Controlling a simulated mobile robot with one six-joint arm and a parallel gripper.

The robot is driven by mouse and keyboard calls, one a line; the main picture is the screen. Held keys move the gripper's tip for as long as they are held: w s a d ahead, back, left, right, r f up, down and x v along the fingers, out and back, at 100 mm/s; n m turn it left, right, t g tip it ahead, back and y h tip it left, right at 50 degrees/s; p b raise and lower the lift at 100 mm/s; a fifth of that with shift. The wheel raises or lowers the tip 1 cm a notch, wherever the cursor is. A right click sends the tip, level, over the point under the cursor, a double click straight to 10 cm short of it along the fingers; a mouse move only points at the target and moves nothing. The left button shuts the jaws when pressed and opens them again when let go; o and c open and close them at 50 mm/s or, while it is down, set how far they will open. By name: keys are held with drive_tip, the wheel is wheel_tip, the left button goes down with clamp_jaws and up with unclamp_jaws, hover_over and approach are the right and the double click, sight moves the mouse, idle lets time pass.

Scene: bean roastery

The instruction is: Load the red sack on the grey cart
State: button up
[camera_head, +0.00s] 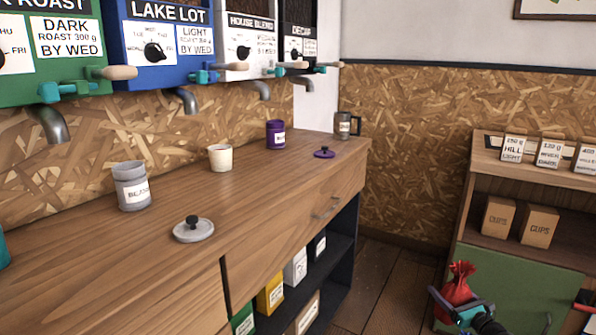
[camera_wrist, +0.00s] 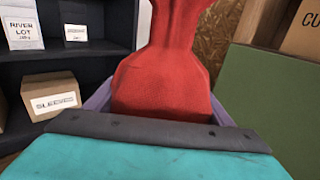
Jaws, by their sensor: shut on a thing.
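The red sack (camera_head: 457,283) is at the lower right of the head view, with its tied neck upward. It fills the upper middle of the wrist view (camera_wrist: 163,80). My gripper (camera_head: 458,308) is shut on the red sack, with the grey-purple fingers on either side of its body. The sack is held in front of the green cabinet. The sack's lower part is hidden by my gripper. I see no grey cart in either view.
A wooden counter (camera_head: 270,190) runs along the left, with jars and lids on it and bags on shelves below. The green cabinet (camera_head: 515,290) at right has cups boxes (camera_head: 539,225) above it. Wooden floor (camera_head: 375,280) shows between them.

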drive_tip(key=w+a+r+n+g+y, duration=0.1)
drive_tip(key=a+r+n+y, duration=0.1)
drive_tip(key=a+r, duration=0.5)
drive_tip(key=a+r+n+g+y, duration=0.1)
drive_tip(key=a+r+y, duration=0.2)
drive_tip(key=a, duration=0.8)
drive_tip(key=w+a+r+n+g+y, duration=0.1)
drive_tip(key=a+r+n+y, duration=0.1)
drive_tip(key=a+r, duration=0.5)
drive_tip(key=s+a+r+n+g+y, duration=0.1)
drive_tip(key=s+a+n+g+y, duration=0.1)
drive_tip(key=s+a, duration=0.55)
drive_tip(key=s+a+r+n+g+y, duration=0.2)
drive_tip(key=s+a, duration=0.2)
drive_tip(key=a, duration=0.6)
wheel_tip(320, 180, up, 21)
drive_tip(key=p, duration=2.9)
drive_tip(key=shift+w+a, duration=0.15)
